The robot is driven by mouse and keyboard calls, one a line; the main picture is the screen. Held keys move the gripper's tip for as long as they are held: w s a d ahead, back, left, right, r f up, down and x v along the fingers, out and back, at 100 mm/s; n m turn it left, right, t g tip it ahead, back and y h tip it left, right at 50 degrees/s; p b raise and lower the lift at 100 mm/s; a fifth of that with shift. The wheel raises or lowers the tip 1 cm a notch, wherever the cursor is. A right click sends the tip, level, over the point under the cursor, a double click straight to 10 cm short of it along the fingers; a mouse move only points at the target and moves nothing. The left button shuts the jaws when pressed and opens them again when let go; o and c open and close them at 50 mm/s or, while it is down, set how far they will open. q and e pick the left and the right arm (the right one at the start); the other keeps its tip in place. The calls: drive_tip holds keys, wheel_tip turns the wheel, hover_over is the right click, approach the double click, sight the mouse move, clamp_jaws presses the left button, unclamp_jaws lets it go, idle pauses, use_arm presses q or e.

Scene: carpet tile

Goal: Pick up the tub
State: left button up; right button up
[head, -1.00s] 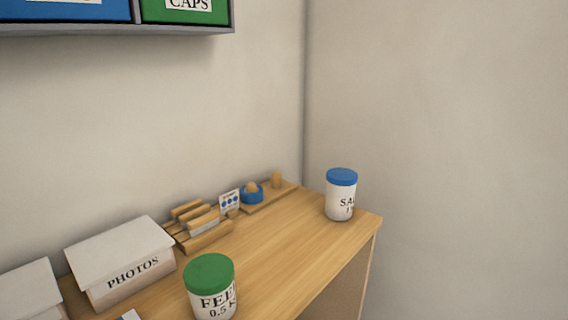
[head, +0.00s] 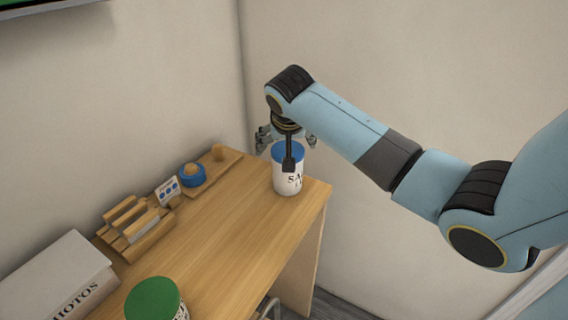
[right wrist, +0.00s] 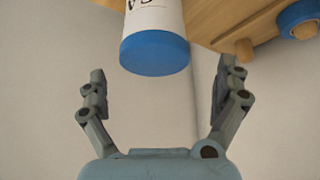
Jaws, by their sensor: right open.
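A white tub with a blue lid (head: 287,182) stands upright near the right corner of the desk; its label is partly visible. My right gripper (head: 287,140) is open above and around the level of its lid, and a dark part of my arm covers some of the lid and label. In the right wrist view the blue lid (right wrist: 155,54) lies ahead, between the spread fingers (right wrist: 165,75), touching neither. A second tub with a green lid (head: 153,298) stands at the front of the desk, cut off by the picture edge. My left gripper is not in view.
The wooden desk (head: 232,222) is clear between the tubs. Along the wall stand a PHOTOS box (head: 62,268), a wooden rack (head: 133,222), a small card (head: 167,190) and a blue ring-shaped holder (head: 192,176). The walls close in behind the desk corner.

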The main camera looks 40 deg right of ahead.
drive_tip(key=x, duration=0.3)
drive_tip(key=p+x, duration=0.1)
drive_tip(key=x, duration=0.1)
drive_tip(key=shift+s+d+f, duration=0.25)
drive_tip(key=shift+f, duration=0.15)
drive_tip(key=c, duration=1.5)
drive_tip(key=shift+r, duration=0.15)
drive_tip(key=shift+c, duration=0.8)
drive_tip(key=shift+w+r, duration=0.1)
